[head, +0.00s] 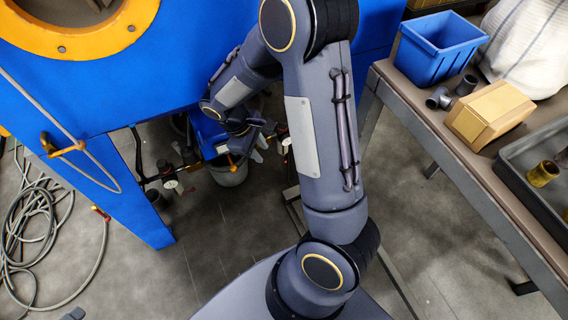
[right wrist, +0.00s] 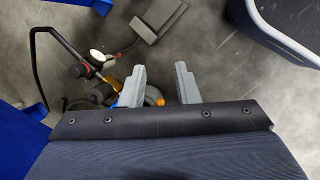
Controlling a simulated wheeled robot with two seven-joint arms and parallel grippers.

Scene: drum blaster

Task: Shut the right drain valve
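My right arm reaches under the blue cabinet in the head view, and its gripper (head: 260,149) is low beside pipe fittings (head: 285,138) with red and white parts. These fittings are partly hidden by my arm. In the right wrist view the two pale fingers of my right gripper (right wrist: 160,86) stand apart with nothing held between them. A valve with an orange handle (right wrist: 111,82) lies just left of the left finger, near a round white gauge or tag (right wrist: 96,55). Part of the orange piece is hidden behind that finger.
The blue cabinet (head: 150,95) overhangs the work spot. A grey bucket (head: 228,172) stands below it, and more valve fittings (head: 168,175) are at left. A hose (head: 40,225) lies coiled on the floor. A bench (head: 440,140) with a blue bin (head: 437,62) stands at right.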

